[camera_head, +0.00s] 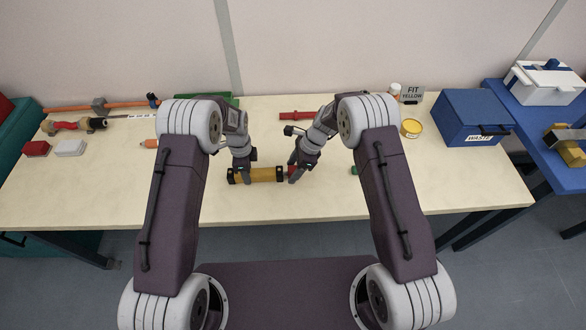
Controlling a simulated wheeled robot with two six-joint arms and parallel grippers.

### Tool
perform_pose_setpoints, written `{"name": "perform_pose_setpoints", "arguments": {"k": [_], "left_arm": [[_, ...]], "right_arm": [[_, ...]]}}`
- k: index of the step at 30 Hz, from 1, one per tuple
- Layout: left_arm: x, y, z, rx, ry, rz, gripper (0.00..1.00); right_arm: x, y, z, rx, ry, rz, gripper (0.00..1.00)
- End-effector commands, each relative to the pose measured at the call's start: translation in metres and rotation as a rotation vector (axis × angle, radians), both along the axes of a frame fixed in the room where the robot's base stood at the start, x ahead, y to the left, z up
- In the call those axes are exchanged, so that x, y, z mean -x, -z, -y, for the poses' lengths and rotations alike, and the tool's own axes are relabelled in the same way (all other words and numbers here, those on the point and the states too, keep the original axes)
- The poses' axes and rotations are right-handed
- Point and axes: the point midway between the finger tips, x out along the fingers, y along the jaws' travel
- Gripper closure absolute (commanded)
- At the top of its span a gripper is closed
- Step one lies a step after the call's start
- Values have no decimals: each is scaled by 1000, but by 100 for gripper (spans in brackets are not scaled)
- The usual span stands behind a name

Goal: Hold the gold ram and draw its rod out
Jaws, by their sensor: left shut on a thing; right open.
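The gold ram (264,175) lies across the middle of the table, a gold cylinder with black ends. My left gripper (243,177) is shut on the ram near its left end. My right gripper (292,176) is open at the ram's right end, beside a small red piece (291,170) there. The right gripper's fingers partly hide that piece, and I cannot tell how much of a rod shows.
A red bar (297,115) lies behind the grippers. Tools lie at the left. The table's front strip (290,208) is clear.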

Motion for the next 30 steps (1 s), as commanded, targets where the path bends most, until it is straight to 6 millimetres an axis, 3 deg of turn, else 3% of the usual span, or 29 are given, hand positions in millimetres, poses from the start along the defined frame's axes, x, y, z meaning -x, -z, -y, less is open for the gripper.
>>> {"name": "perform_pose_setpoints", "arguments": {"k": [7, 13, 30], "left_arm": [[-1, 1, 0, 1, 0, 2, 100], [-1, 1, 0, 1, 0, 3, 100], [-1, 1, 0, 0, 0, 3, 100]], "right_arm": [[0, 1, 0, 0, 0, 1, 44], [0, 1, 0, 0, 0, 1, 99], [0, 1, 0, 0, 0, 1, 100]]}}
